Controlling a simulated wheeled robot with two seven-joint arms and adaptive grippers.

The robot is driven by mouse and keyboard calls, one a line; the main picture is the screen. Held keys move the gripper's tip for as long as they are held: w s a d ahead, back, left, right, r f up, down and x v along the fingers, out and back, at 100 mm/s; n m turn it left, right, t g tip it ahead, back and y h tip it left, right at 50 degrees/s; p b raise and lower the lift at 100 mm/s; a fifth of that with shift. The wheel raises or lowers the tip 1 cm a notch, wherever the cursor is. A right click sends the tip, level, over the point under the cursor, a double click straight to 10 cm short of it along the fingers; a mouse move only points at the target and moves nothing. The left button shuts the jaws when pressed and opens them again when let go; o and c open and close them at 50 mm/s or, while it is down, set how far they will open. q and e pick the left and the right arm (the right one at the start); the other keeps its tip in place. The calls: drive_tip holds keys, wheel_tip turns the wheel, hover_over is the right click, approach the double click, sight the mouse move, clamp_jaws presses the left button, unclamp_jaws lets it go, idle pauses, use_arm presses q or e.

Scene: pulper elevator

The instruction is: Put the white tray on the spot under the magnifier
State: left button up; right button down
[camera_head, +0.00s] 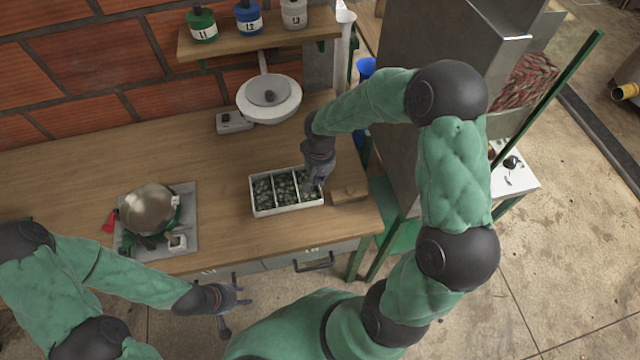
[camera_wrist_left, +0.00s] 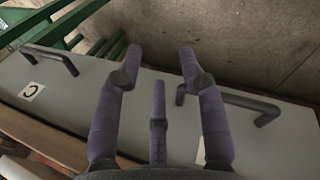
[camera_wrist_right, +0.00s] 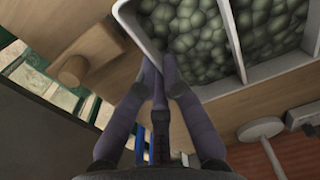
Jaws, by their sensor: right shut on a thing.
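The white tray (camera_head: 286,211) lies on the wooden worktop, split into compartments filled with green beans or pebbles. My right gripper (camera_head: 316,186) is shut on the tray's right end wall; the right wrist view shows its fingers (camera_wrist_right: 160,75) around the tray's rim (camera_wrist_right: 136,32). The magnifier (camera_head: 269,92), a white round head on an arm, is at the back of the worktop, behind and slightly left of the tray. The spot under it is mostly hidden by its head. My left gripper (camera_head: 232,300) is open and empty in front of the drawers; its spread fingers (camera_wrist_left: 158,65) show in the left wrist view.
A small wooden block (camera_head: 349,192) sits just right of the tray. A grey mat (camera_head: 187,215) with a metal dome-shaped device (camera_head: 149,209) is at left. A shelf (camera_head: 258,38) with bottles hangs above the magnifier. The worktop between mat and tray is clear.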

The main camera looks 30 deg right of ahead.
drive_tip(key=shift+w+d+f, duration=0.2)
drive_tip(key=shift+w+f, duration=0.05)
drive_tip(key=shift+f, duration=0.1)
wheel_tip(320, 180, down, 4)
drive_tip(key=shift+w+d+r+b, duration=0.1)
drive_tip(key=shift+w+r+b, duration=0.1)
drive_tip(key=shift+b, duration=0.5)
drive_tip(key=shift+r, duration=0.1)
drive_tip(key=shift+s, duration=0.1)
drive_tip(key=shift+f, duration=0.2)
drive_tip(key=c, duration=1.4)
unclamp_jaws()
drive_tip(key=shift+r, duration=0.15)
